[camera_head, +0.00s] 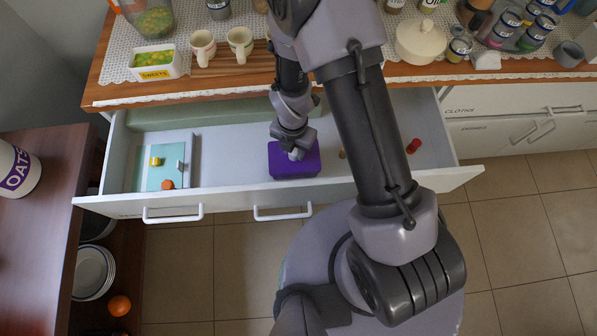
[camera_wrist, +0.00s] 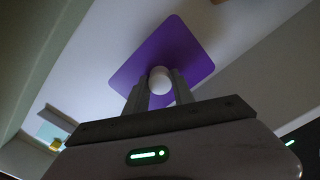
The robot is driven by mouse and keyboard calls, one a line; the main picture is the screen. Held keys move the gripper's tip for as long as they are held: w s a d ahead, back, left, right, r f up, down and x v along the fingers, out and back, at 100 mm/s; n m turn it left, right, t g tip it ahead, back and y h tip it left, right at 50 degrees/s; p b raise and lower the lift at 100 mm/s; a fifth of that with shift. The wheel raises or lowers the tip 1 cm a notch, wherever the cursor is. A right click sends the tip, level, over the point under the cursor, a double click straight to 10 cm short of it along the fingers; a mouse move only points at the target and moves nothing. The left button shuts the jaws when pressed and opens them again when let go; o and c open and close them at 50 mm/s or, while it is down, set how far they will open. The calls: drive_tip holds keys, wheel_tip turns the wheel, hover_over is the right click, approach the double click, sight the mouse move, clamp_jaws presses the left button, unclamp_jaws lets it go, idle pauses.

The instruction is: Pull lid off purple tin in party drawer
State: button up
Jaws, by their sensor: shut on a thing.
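The purple tin (camera_head: 293,163) sits in the open white drawer, near its middle, against or close to the front wall. Its purple lid (camera_wrist: 185,60) fills the middle of the wrist view, with a round white knob (camera_wrist: 160,80) on it. My gripper (camera_wrist: 160,90) is shut on the knob, one finger on each side. In the head view my gripper (camera_head: 296,153) is over the tin's top and hides the knob in part. I cannot tell whether the lid is seated on the tin or lifted.
The open drawer (camera_head: 230,190) also holds a teal tray (camera_head: 165,180) with small yellow and orange things at left, and a red item (camera_head: 413,146) at right. The counter above carries a sweets box (camera_head: 155,62), mugs (camera_head: 240,42) and a white lidded pot (camera_head: 420,42).

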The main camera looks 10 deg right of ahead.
sight(294, 151)
clamp_jaws()
drive_tip(key=shift+r+p, duration=0.7)
drive_tip(key=shift+r, duration=0.15)
wheel_tip(294, 151, up, 4)
drive_tip(key=p, duration=0.3)
drive_tip(key=shift+r, duration=0.15)
